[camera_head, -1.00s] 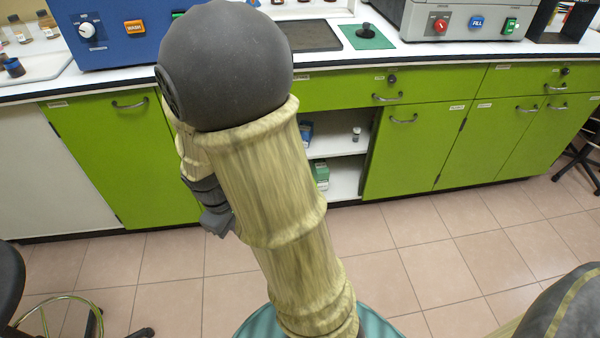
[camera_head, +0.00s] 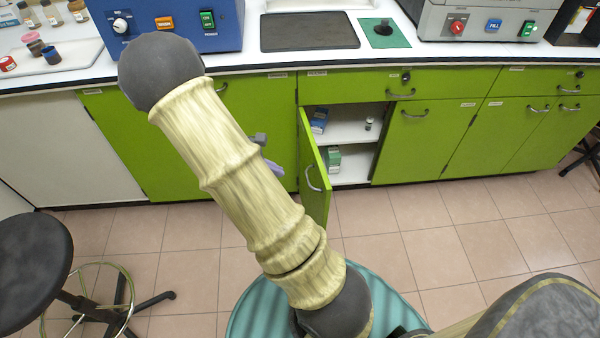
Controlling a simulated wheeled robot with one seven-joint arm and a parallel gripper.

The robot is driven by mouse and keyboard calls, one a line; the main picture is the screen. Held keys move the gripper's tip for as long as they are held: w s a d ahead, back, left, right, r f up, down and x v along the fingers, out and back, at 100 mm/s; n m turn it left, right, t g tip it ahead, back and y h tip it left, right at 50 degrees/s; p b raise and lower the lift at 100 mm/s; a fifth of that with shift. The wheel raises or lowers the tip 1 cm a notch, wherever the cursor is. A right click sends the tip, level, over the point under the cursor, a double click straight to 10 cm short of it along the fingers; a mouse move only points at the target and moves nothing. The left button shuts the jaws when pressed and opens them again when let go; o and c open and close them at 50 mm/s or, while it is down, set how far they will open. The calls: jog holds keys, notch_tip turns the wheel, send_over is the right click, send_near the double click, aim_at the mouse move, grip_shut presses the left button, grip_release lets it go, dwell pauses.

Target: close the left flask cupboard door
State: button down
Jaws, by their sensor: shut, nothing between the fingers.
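The left flask cupboard door (camera_head: 314,175) is green with a curved grey handle. It stands swung out into the room, hinged on the left side of an open cupboard with white shelves (camera_head: 352,128). My arm crosses the view left of this door. Only a small part of my gripper (camera_head: 274,168) shows past the arm's right side, left of the open door and in front of the closed green panel. It looks shut and holds nothing. The rest is hidden behind the arm, and I cannot tell whether it touches the door.
Inside the cupboard are a blue box (camera_head: 319,120), a green box (camera_head: 333,158) and a small bottle (camera_head: 369,123). Closed green doors (camera_head: 420,140) lie to the right. A black stool (camera_head: 45,265) stands at the lower left. The tiled floor (camera_head: 430,245) at the right is clear.

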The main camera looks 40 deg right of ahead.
aim_at(323, 182)
jog(key=b+x, duration=0.1)
jog(key=x, duration=0.3)
jog(key=d+r+b+x, duration=0.1)
jog(key=x, duration=0.7)
jog(key=shift+s+d+r+b, duration=0.25)
jog(key=shift+s+r+b, duration=0.05)
jog(key=shift+s+b, duration=0.1)
jog(key=shift+s+d, duration=0.15)
jog(key=shift+d, duration=0.2)
